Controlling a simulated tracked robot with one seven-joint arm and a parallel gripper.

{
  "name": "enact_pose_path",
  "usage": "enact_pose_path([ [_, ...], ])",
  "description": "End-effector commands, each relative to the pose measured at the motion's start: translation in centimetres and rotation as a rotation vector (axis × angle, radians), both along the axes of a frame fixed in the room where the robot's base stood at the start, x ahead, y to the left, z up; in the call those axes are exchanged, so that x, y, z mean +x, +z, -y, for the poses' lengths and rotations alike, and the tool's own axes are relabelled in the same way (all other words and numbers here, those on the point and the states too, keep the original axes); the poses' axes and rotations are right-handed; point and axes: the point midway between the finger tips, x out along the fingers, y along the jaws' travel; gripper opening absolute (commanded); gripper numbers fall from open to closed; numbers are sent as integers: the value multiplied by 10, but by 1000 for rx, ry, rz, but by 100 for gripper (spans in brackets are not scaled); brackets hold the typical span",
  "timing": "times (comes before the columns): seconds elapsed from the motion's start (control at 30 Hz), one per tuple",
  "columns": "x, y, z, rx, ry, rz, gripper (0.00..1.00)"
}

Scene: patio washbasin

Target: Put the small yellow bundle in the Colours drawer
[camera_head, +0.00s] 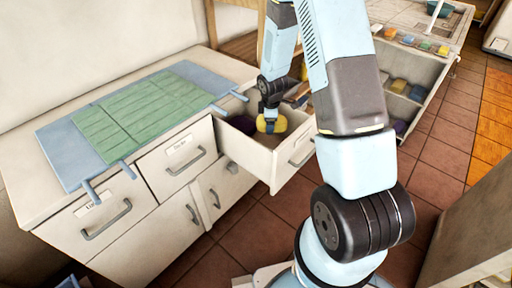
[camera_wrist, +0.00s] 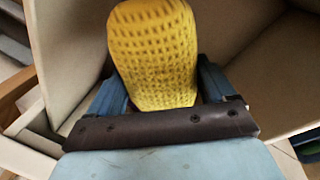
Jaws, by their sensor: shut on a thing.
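The small yellow bundle (camera_head: 272,125) has a knitted-looking surface and fills the upper middle of the wrist view (camera_wrist: 153,50). My gripper (camera_head: 269,112) is shut on it, with a blue finger on each side in the wrist view (camera_wrist: 158,92). It holds the bundle over or inside a pulled-out drawer (camera_head: 256,160). I cannot tell whether the bundle touches the drawer's floor. The drawer's label is not readable from here, and my arm hides part of its right side. A dark purple thing (camera_head: 241,124) lies inside the drawer at the left.
A cabinet top (camera_head: 60,190) bears a blue mat (camera_head: 62,155) and a green slatted mat (camera_head: 140,112). Closed drawers (camera_head: 180,158) are below. Another unit (camera_head: 428,72) at the back right holds several coloured bundles. Tiled floor (camera_head: 255,238) is open in front.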

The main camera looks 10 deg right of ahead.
Motion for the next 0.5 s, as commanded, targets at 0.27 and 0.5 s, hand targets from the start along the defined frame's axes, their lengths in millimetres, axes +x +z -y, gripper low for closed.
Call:
enact_pose_path([
  [0.27,-30,-24,3,2,322,-2,46],
  [0.5,-42,-33,4,1,473,-1,46],
])
